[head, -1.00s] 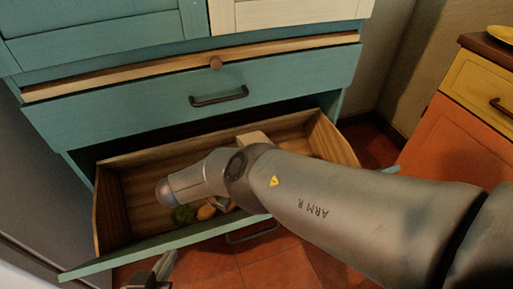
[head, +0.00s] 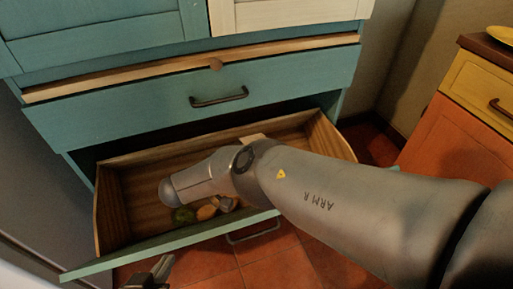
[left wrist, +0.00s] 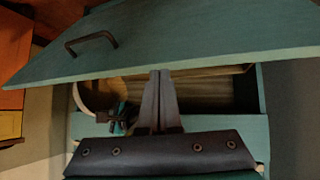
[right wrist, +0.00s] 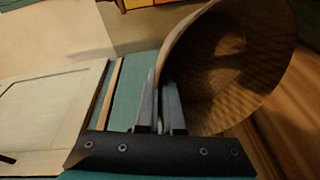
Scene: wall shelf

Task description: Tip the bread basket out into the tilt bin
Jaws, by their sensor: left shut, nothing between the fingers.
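The tilt bin (head: 112,205) stands pulled open below the teal cabinet, its wooden inside showing. A green item (head: 184,215) and an orange-brown item (head: 206,212) lie in it near the front. In the right wrist view the brown basket (right wrist: 225,65) is tilted, its hollow inside facing the camera. My right gripper (right wrist: 162,85) is shut on its rim. In the head view my right arm hides that gripper and most of the basket. My left gripper (head: 152,277) is shut and empty, low in front of the bin; its closed fingers show in the left wrist view (left wrist: 160,75).
A closed teal drawer (head: 130,108) with a dark handle sits above the bin. An orange and yellow cabinet (head: 450,140) stands at the right. Red tiled floor (head: 290,260) is clear in front.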

